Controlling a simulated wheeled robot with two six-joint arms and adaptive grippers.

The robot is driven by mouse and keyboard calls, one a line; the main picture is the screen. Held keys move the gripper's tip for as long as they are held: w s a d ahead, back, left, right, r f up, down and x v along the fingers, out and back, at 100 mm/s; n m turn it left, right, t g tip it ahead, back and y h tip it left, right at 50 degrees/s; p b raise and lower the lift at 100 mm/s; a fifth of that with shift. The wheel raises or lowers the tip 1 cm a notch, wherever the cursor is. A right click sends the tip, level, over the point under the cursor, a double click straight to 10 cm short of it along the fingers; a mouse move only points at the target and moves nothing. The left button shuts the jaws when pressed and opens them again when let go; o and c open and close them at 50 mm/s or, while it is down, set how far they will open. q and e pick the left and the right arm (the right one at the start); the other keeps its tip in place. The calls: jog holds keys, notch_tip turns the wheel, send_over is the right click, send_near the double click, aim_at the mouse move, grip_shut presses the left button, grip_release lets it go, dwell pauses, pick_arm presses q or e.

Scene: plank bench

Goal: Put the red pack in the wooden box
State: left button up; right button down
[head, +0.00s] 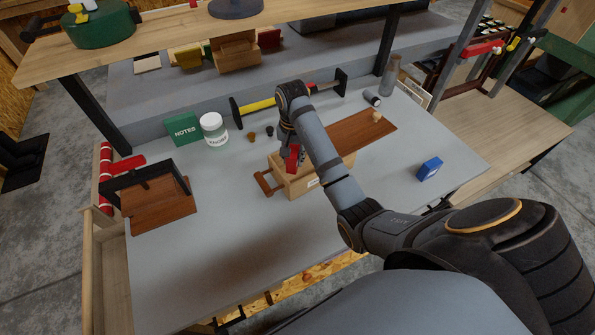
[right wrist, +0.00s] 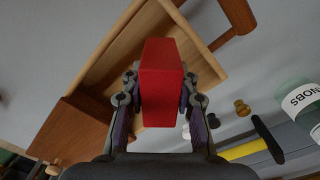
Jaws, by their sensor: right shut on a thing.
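The red pack (right wrist: 160,85) is between the two fingers of my right gripper (right wrist: 158,92), which is shut on it. In the head view the red pack (head: 292,158) shows partly behind my right gripper (head: 291,148). The wooden box (head: 303,187), pale with a brown handle at its left, stands on the grey bench below it. In the right wrist view the open wooden box (right wrist: 204,58) lies behind the pack. The pack appears over or just within the opening; its exact height is unclear. My arm hides part of the box. My left gripper is out of view.
A brown board (head: 372,129) lies behind the box. A blue box (head: 429,169) is at right. The front bench is clear.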

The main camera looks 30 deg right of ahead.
aim_at(293, 166)
jog(key=f, duration=0.2)
jog(key=f+b, duration=0.1)
jog(key=shift+w, duration=0.25)
jog(key=shift+f, duration=0.1)
jog(key=shift+f+b, duration=0.55)
jog(key=shift+b, duration=0.05)
jog(key=shift+s+f, duration=0.15)
jog(key=shift+f, duration=0.9)
jog(key=shift+p, duration=0.4)
jog(key=c, duration=1.3)
grip_release()
jog(key=shift+f, duration=0.1)
jog(key=shift+c, duration=0.2)
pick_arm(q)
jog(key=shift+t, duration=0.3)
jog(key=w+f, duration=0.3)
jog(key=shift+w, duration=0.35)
pick_arm(e)
jog(key=o, duration=0.3)
